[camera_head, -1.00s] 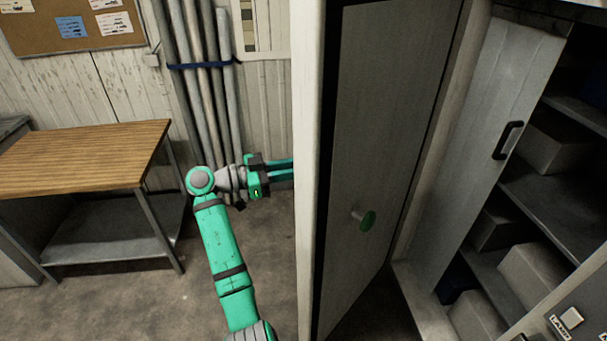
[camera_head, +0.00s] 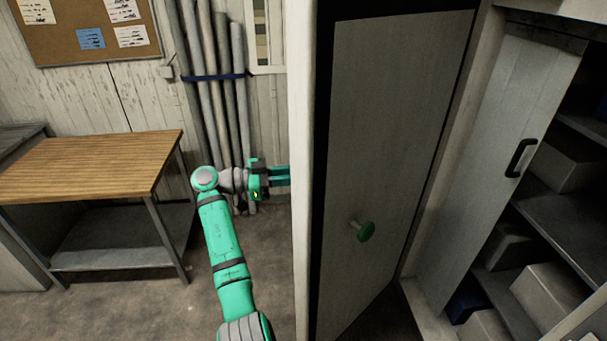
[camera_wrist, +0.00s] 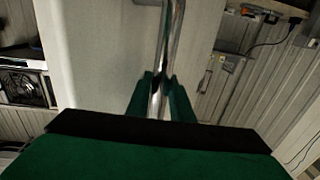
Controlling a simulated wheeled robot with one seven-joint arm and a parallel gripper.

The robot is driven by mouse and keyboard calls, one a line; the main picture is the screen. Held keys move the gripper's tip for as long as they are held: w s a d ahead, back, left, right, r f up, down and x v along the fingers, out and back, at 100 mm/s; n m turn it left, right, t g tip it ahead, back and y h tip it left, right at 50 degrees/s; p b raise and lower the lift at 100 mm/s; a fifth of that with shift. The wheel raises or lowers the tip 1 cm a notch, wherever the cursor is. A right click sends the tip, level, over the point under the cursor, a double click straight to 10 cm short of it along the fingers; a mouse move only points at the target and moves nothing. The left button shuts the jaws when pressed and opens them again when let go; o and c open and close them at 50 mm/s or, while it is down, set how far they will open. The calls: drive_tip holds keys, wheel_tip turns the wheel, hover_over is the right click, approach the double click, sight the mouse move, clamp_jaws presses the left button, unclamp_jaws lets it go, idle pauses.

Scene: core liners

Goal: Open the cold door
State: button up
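The cold door (camera_head: 395,130) stands ajar at the centre of the head view. Its pale near edge (camera_head: 301,180) and grey inner face show, with a green round knob (camera_head: 366,231) on that face. My gripper (camera_head: 289,176) is on the left, outer side of the door, its fingertips partly hidden by the door edge. In the wrist view, my green fingers (camera_wrist: 160,98) close around a shiny metal bar handle (camera_wrist: 172,30), one finger on each side. The pale outer door face (camera_wrist: 95,50) lies behind the bar. The handle is hidden in the head view.
A wood-topped table (camera_head: 90,165) stands at left, before upright pipes (camera_head: 215,100) and a noticeboard (camera_head: 90,25). Right of the door is a cabinet door with a black handle (camera_head: 521,158), then shelves with boxes (camera_head: 545,290). Bare floor (camera_head: 185,310) lies left of the door.

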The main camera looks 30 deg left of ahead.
drive_tip(key=o, duration=0.4)
drive_tip(key=shift+w+d, duration=0.2)
drive_tip(key=shift+d, duration=0.05)
drive_tip(key=shift+o, duration=0.2)
drive_tip(key=shift+s+a, duration=0.25)
drive_tip(key=shift+a, duration=0.05)
